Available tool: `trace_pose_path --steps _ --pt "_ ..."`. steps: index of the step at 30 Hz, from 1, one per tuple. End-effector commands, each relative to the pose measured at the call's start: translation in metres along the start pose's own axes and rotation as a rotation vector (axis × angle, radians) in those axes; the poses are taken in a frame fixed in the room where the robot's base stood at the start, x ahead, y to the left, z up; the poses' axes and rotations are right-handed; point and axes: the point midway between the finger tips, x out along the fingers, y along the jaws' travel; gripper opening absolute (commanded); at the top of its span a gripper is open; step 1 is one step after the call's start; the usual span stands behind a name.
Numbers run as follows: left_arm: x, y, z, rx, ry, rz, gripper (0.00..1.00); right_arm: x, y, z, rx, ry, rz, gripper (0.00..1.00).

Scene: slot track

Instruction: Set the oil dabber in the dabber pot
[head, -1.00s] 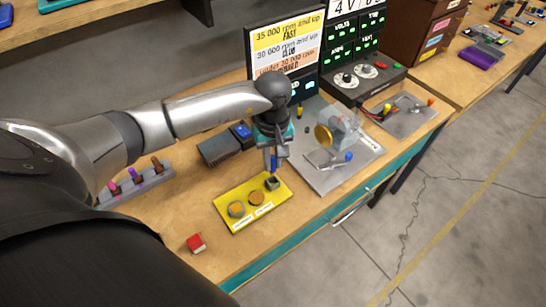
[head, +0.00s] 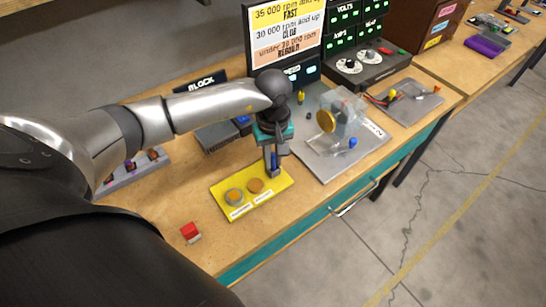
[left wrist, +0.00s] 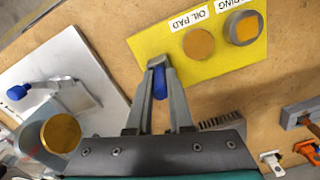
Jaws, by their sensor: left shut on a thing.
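My left gripper (head: 274,170) points down at the far right corner of the yellow mat (head: 270,192). It is shut on the oil dabber (head: 274,159), whose blue part shows between the fingers. The blue part also shows in the left wrist view (left wrist: 160,84), between my fingertips (left wrist: 160,72). The small grey dabber pot (left wrist: 157,60) is at the fingertips and mostly hidden by them. I cannot tell how deep the dabber sits in it. My right gripper is not in view.
The mat carries a round oil pad (left wrist: 198,43) and a grey ring-shaped holder (left wrist: 243,27). A grey plate (head: 325,170) with a clear-bodied device stands right of the gripper. Grey boxes (head: 217,136) stand behind the mat.

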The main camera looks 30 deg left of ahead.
Motion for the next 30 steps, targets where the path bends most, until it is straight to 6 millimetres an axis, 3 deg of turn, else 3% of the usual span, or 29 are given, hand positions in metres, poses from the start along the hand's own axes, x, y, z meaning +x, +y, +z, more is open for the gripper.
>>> trace_pose_path --steps 19,20,28,30 --pt "0.0044 0.0000 -0.0002 0.000 0.001 0.000 0.00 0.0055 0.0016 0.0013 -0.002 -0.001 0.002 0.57" --pt "0.0041 0.0000 -0.0001 0.000 0.001 0.000 0.22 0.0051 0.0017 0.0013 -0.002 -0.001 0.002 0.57" --pt "0.0039 0.0000 -0.0001 0.000 0.000 0.000 0.53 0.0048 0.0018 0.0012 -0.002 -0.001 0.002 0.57" --pt "0.0039 -0.0001 0.0000 0.000 0.000 0.000 0.54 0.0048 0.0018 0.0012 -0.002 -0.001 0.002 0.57"
